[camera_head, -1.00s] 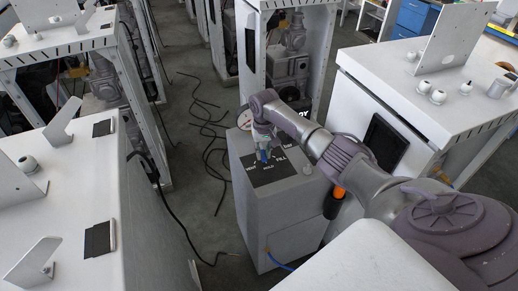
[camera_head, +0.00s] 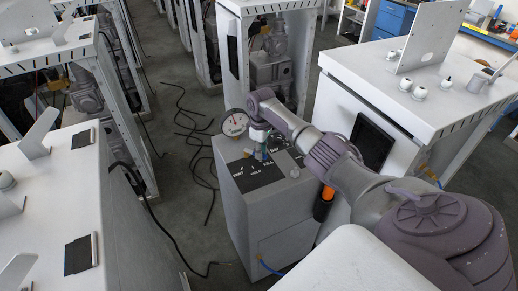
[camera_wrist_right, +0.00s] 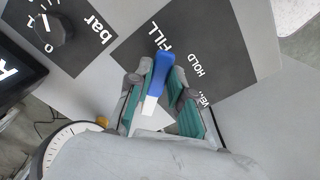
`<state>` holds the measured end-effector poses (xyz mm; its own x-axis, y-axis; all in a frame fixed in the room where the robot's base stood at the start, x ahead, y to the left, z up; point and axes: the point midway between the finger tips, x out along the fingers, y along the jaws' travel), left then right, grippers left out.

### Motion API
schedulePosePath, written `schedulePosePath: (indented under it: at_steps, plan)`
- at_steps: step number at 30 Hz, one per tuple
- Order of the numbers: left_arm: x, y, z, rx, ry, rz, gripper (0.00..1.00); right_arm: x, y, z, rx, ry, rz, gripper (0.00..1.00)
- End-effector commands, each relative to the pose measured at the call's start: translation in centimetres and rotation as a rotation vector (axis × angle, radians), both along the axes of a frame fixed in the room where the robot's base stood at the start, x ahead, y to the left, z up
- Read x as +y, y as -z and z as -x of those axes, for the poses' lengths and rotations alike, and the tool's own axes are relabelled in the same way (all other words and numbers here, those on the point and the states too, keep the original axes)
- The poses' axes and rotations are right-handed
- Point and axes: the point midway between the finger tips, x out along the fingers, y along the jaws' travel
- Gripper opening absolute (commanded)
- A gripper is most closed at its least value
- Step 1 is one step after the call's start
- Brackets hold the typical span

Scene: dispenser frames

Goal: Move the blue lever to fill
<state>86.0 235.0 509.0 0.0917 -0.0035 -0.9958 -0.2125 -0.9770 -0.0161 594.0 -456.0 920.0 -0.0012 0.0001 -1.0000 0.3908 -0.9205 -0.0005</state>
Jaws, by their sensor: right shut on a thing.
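The blue lever (camera_wrist_right: 160,62) shows in the right wrist view, with a white end between the fingers of my right gripper (camera_wrist_right: 158,98). Its blue end lies beside the word FILL on the dark label plate (camera_wrist_right: 128,47); HOLD and the partly hidden VENT are further right. In the head view my right gripper (camera_head: 260,137) is over the top of the grey dispenser box (camera_head: 232,212), shut on the lever. A bit of blue shows under the fingers, close to FILL on the plate (camera_head: 250,181). My left gripper is in neither view.
A round gauge (camera_head: 234,124) stands at the box's back left edge. A knob (camera_wrist_right: 48,30) marked bar is near the gripper. A white cabinet (camera_head: 440,95) stands to the right. Black cables (camera_head: 190,130) lie on the floor at left.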

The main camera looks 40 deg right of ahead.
Motion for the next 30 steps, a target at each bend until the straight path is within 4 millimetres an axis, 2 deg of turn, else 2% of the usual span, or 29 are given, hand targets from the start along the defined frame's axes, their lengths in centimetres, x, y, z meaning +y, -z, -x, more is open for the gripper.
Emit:
schedulePosePath:
  at_steps: [9,21,22,24,26,30]
  plan:
    - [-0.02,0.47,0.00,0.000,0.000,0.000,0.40,-0.41,-0.12,-0.31,-0.004,-0.071,-0.001,0.00]
    - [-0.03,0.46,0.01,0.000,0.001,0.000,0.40,-0.44,-0.18,-0.34,-0.005,-0.079,0.001,0.00]
    - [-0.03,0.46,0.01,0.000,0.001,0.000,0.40,-0.45,-0.18,-0.34,-0.005,-0.079,0.001,0.24]
    - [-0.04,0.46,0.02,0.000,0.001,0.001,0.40,-0.44,-0.17,-0.34,-0.005,-0.078,0.001,0.35]
    - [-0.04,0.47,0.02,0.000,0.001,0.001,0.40,-0.44,-0.15,-0.32,-0.005,-0.078,0.001,0.45]
    - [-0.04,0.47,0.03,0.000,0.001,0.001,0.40,-0.43,-0.09,-0.27,-0.003,-0.077,0.001,0.46]
